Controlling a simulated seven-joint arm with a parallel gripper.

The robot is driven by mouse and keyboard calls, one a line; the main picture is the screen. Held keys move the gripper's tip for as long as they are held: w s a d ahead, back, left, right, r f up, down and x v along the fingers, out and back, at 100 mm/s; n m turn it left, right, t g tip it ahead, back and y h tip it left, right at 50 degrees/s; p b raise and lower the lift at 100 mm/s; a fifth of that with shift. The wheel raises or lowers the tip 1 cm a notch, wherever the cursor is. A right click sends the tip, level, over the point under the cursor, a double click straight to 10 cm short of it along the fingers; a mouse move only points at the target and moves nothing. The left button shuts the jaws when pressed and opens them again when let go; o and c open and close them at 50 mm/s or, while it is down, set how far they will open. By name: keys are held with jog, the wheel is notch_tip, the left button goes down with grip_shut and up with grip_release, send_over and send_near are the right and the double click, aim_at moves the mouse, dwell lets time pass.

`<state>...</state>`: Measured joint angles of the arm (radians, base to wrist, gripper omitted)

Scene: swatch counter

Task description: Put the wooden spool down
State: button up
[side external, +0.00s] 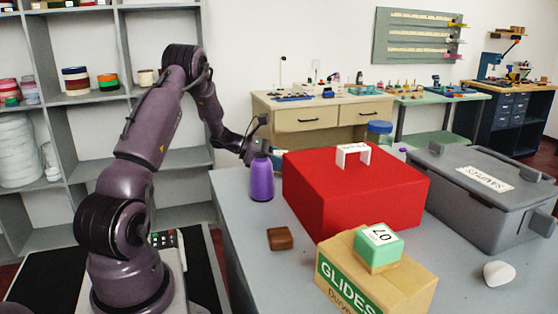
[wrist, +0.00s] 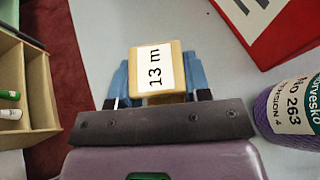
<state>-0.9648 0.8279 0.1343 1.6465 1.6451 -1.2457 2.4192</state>
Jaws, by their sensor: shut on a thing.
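The wooden spool (wrist: 160,96) shows its light wood edge and a white "13 m" label in the wrist view. My gripper (wrist: 158,82) is shut on it, with a blue finger at each side. Pale grey counter shows beyond it. In the side view my gripper (side external: 266,152) is at the counter's far left part, just above and behind the purple thread cone (side external: 262,181). I cannot make out the spool there, and I cannot tell whether it touches the counter (side external: 236,228).
The cone (wrist: 291,110) stands close on the right in the wrist view. A red box (side external: 350,200) with a white handle is right of it.

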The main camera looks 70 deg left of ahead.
jog(key=shift+f, duration=0.4)
jog(key=o, duration=1.1)
jog(key=v, duration=1.3)
